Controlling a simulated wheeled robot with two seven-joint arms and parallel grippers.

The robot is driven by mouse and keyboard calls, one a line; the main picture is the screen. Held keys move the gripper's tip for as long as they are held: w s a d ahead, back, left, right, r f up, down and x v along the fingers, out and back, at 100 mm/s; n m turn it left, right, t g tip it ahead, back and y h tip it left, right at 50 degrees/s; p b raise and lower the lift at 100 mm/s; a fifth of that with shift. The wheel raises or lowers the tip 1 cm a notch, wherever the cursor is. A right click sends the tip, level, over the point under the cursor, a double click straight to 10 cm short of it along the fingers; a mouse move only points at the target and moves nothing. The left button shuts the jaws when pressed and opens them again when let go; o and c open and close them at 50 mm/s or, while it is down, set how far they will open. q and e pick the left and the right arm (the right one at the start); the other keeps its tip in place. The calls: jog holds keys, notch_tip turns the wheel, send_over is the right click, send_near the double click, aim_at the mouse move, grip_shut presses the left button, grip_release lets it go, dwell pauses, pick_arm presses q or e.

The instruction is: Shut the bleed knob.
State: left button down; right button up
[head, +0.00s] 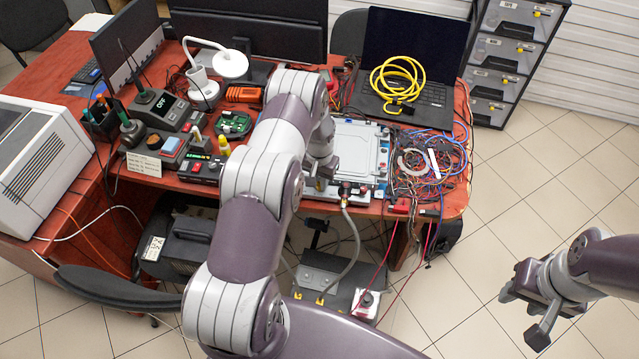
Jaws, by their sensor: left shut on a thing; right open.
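My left gripper (321,172) points down at the front left corner of the light grey plate unit (361,150) on the red-brown bench. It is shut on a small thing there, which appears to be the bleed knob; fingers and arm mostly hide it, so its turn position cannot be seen. Just right of it, a dark hose fitting with a reddish part (345,190) sits at the unit's front edge. A grey hose (356,240) runs down from it. My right gripper (535,300) is open and empty, over the tiled floor at the right, away from the bench.
A grey box with yellow fittings (325,272) stands below the bench. A tangle of wires (430,165) lies right of the unit. A laptop (432,100) with a yellow coil (398,78) stands behind. Instruments crowd the left. The floor at the right is clear.

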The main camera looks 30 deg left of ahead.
aim_at(319, 184)
pick_arm(q)
jog(key=shift+m+b, duration=0.3)
jog(key=shift+m, duration=0.3)
jog(key=c, duration=1.3)
grip_release()
notch_tip(319, 184, up, 13)
jog(key=p, duration=0.8)
jog(key=shift+f, duration=0.15)
